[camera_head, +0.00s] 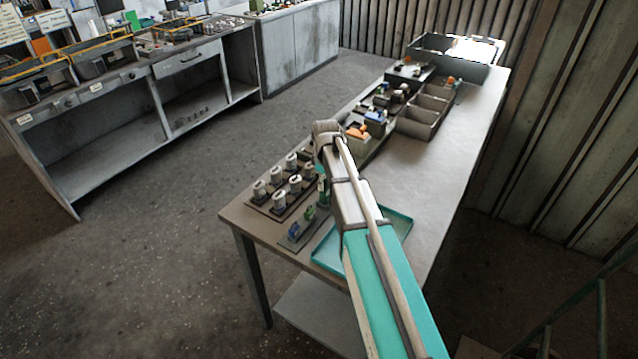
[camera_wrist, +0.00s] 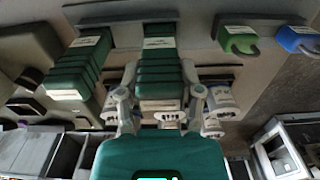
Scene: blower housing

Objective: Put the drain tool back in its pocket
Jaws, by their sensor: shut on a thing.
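My gripper (camera_wrist: 160,104) points down over the near left part of the workbench. Its two fingers are shut on a dark green ribbed piece with white labels (camera_wrist: 160,72), probably the drain tool. In the head view the green piece (camera_head: 323,191) shows upright just below the wrist, largely beside my arm. Its far end reaches the edge of a dark holder strip in the wrist view; I cannot tell whether it is seated in a pocket or only above it. A similar green ribbed piece (camera_wrist: 82,66) stands to the left in the wrist view.
A small green piece (camera_head: 310,213) and a blue piece (camera_head: 293,230) stand near the bench's front left edge. Several white-topped pieces (camera_head: 278,201) stand close left of my gripper. A teal tray (camera_head: 328,257) lies under my arm. Bins (camera_head: 417,121) stand farther back; bench room right of them is clear.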

